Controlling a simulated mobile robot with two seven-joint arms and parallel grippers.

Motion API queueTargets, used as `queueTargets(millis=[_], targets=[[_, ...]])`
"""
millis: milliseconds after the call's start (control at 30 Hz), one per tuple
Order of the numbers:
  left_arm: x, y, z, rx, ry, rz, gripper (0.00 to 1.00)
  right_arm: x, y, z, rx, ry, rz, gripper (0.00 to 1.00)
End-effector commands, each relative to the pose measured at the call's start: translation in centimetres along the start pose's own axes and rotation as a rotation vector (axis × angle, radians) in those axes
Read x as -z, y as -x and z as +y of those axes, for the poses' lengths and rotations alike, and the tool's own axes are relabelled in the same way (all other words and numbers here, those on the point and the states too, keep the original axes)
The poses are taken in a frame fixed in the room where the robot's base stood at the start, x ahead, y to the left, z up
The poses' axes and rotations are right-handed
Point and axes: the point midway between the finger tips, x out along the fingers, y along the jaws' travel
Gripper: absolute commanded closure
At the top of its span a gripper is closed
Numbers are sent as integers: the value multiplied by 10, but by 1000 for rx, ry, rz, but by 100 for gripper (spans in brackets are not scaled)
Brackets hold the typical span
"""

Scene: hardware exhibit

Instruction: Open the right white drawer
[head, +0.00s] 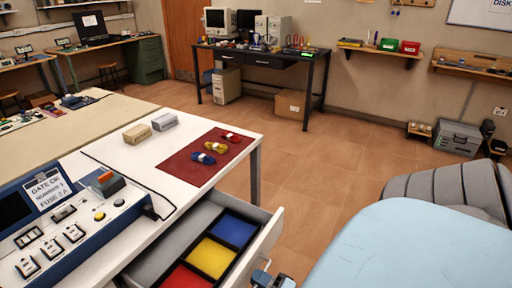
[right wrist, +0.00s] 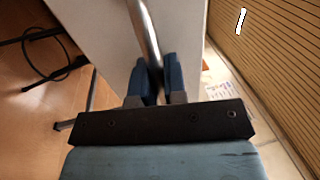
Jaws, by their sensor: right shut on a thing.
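The right white drawer (head: 268,238) stands pulled out from the white table in the head view. Inside it are blue, yellow and red sections and a bare grey part. My right gripper (head: 270,277) is at the drawer's front, at the bottom edge of the head view. In the right wrist view its blue fingers (right wrist: 154,75) are shut on the curved metal drawer handle (right wrist: 145,32), against the pale drawer front (right wrist: 95,25). My left gripper is in neither view.
The white table (head: 130,165) carries a blue control console (head: 70,225), two small boxes and a dark red mat (head: 192,172) with several small coloured items. My light-blue arm covers the lower right. Tiled floor (head: 320,165) is clear beyond the table.

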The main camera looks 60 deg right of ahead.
Motion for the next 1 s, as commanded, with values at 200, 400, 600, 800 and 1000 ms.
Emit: queueTargets(millis=[200,400,600,800,1000], targets=[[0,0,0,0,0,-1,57,0,0,0,1,1,0,83],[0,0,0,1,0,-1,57,0,0,0,0,0,0,63],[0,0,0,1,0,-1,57,0,1,0,-1,0,0,63],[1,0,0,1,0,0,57,0,27,1,-4,0,0,63],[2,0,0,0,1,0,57,0,74,1,-6,0,0,63]])
